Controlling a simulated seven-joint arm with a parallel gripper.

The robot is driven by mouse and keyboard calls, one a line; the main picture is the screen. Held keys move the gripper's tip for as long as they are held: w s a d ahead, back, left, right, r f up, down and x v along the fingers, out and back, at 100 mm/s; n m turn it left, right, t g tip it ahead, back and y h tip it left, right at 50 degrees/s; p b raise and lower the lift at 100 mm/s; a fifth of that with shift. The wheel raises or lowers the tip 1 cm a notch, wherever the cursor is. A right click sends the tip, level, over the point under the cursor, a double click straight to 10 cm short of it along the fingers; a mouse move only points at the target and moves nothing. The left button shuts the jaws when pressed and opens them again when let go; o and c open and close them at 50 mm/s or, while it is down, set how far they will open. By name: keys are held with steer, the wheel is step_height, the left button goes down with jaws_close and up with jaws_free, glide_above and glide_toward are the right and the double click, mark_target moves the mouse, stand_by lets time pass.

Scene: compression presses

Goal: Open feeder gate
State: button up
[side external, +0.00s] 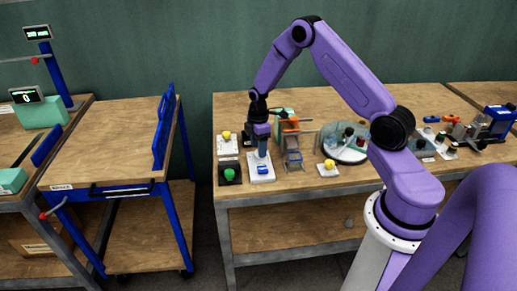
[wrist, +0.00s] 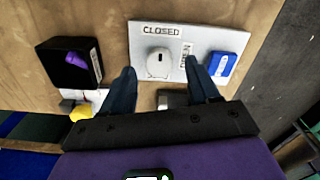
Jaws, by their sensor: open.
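In the wrist view a pale plate (wrist: 212,38) carries a CLOSED label (wrist: 161,29) and a second label at right angles to it, apparently OPEN (wrist: 185,55). A white rounded knob (wrist: 158,63) sits between the labels, and a blue block (wrist: 222,64) is at the plate's right. My gripper (wrist: 160,76) is open, its two dark fingers on either side of the knob's near side. No contact shows. In the side view my gripper (side external: 262,153) points down over the white plate (side external: 262,179) with the blue block (side external: 263,170).
A green button (side external: 229,174), yellow buttons (side external: 329,164), an orange-and-green machine (side external: 289,128), a wire rack (side external: 293,159) and a round glass-covered device (side external: 345,143) crowd the bench (side external: 290,195). Its front strip is clear.

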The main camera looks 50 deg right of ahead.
steer(key=shift+f, duration=0.8)
steer(key=shift+c, duration=0.2)
steer(key=c, duration=1)
